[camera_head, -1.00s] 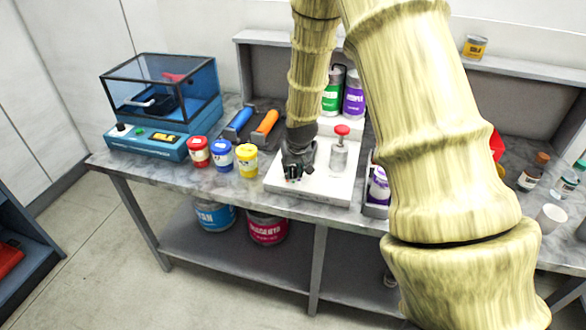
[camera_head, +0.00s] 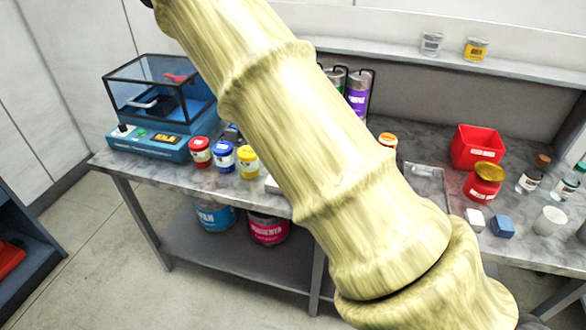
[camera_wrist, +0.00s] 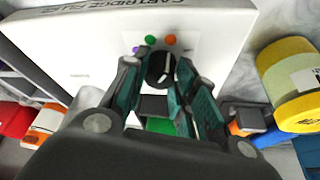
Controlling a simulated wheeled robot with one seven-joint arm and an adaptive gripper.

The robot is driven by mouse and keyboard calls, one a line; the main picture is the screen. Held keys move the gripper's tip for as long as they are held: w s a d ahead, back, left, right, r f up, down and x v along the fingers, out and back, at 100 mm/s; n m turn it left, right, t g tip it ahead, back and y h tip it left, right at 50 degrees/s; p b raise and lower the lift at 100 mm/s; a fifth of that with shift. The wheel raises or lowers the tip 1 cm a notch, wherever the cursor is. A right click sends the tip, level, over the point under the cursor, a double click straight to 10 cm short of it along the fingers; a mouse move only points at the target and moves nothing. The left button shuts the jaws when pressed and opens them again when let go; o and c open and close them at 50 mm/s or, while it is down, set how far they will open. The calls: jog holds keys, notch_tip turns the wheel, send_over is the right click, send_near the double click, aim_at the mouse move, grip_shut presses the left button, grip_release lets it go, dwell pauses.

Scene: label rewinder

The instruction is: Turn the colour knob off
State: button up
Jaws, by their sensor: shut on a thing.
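The colour knob (camera_wrist: 158,69) is a round black dial with a white pointer line, on the white face of the cartridge filler (camera_wrist: 205,25). Purple, green and orange dots sit around the knob's upper side in the wrist view. The pointer line looks roughly upright, near the orange and green dots; its exact setting is hard to tell. My gripper (camera_wrist: 163,78) has one finger on each side of the knob and is shut on it. In the head view my arm hides the gripper, the knob and most of the filler; only a white corner (camera_head: 272,185) shows.
Red, blue and yellow jars (camera_head: 247,161) stand left of the filler; a yellow jar (camera_wrist: 290,85) is close at right in the wrist view. A blue machine with a clear cover (camera_head: 160,110) is at the left. A red bin (camera_head: 477,147) and small containers are at the right.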

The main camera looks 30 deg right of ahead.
jog(key=m, duration=0.2)
jog(key=m+g, duration=0.2)
jog(key=m, duration=0.1)
jog(key=shift+w+m, duration=0.25)
jog(key=shift+m, duration=0.05)
dwell(0.4)
jog(key=o, duration=1)
jog(key=shift+s, duration=0.1)
